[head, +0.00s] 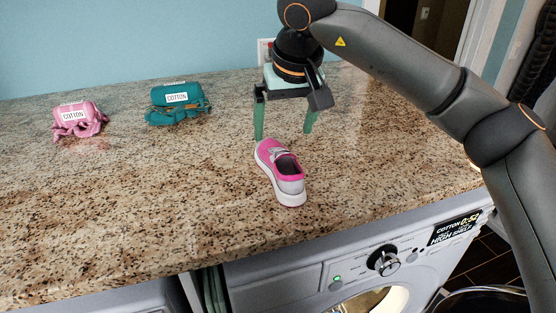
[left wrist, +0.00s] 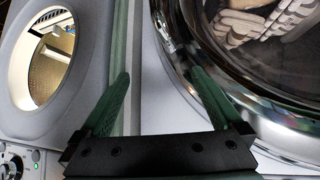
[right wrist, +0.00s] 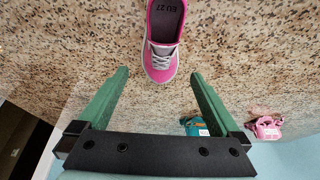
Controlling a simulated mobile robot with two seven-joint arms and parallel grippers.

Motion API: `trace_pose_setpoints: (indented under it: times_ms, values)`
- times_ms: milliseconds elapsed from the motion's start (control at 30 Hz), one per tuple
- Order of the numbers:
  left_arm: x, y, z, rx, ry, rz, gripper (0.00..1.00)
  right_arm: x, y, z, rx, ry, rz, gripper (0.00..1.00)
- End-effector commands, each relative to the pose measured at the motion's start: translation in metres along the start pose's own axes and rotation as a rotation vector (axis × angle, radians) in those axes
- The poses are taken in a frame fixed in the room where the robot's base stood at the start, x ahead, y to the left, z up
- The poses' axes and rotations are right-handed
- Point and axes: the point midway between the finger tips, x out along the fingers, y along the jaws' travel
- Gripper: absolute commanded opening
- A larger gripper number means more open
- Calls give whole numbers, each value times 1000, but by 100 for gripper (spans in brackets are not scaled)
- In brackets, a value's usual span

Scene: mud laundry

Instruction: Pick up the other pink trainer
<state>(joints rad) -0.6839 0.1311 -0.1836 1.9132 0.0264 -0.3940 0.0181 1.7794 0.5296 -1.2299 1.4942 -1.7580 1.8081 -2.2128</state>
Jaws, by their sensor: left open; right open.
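A single pink trainer (head: 280,173) with a white sole and grey laces lies on the speckled countertop in the head view. In the right wrist view the trainer (right wrist: 162,42) is just beyond the fingertips, its inside showing. My right gripper (head: 285,134) is open and empty above the counter, behind the trainer and apart from it; its green fingers (right wrist: 158,75) point towards it. My left gripper (left wrist: 160,82) is open and empty in the left wrist view, in front of the machine fronts. It is not in the head view.
A pink bundle (head: 78,121) and a teal bundle (head: 178,103), both labelled COTTON, lie at the back left of the countertop (head: 130,190). A washing machine (head: 385,261) stands under the front edge.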

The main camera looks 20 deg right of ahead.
Motion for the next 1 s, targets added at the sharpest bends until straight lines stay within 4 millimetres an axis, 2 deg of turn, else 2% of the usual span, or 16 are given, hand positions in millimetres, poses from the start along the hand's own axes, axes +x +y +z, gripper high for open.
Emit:
trace_pose_setpoints:
  times_ms: [100,367,600,733,933,1000]
  values:
    - [-2,0,-2,0,0,0,100,19,0,1,0,-4,0,100]
    - [-3,0,-5,0,2,0,100,40,0,3,0,-3,-1,100]
    - [-7,1,-12,1,5,0,100,75,-1,7,1,-3,-2,100]
    - [-8,1,-12,1,6,0,100,82,-1,7,2,1,-2,100]
    - [-7,0,-12,1,6,0,100,82,-2,7,2,1,-2,100]
    - [-7,0,-12,1,7,0,100,82,-2,7,2,1,-2,92]
